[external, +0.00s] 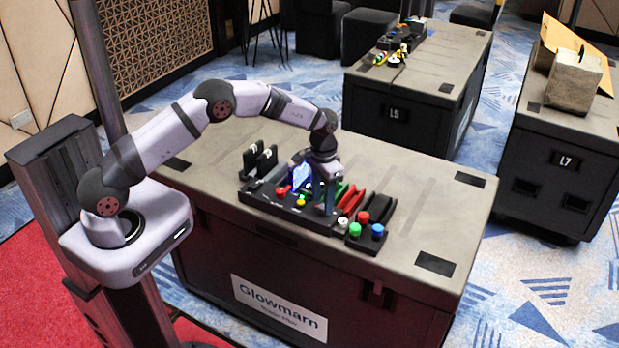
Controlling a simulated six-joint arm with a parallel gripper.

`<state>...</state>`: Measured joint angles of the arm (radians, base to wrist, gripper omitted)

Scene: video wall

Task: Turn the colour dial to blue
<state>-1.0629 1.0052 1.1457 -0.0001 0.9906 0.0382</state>
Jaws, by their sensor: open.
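A black control panel (262,203) lies on the top of the front case. A small pale round knob (342,222) sits near its right end; it may be the colour dial, but its pointer is too small to read. Beside it, a block carries red (362,217), green (355,229) and blue (378,231) round caps. My gripper (318,203) points down over the middle of the panel, left of the pale knob. It is open. Its fingers are small and dark here, and part of the panel behind them is hidden.
The panel also holds a lit blue screen (302,176), red and green levers (350,199) and small yellow and red buttons. Two black upright pieces (260,158) stand behind its left end. The case top (430,205) is clear to the right. Other cases (410,115) stand farther back.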

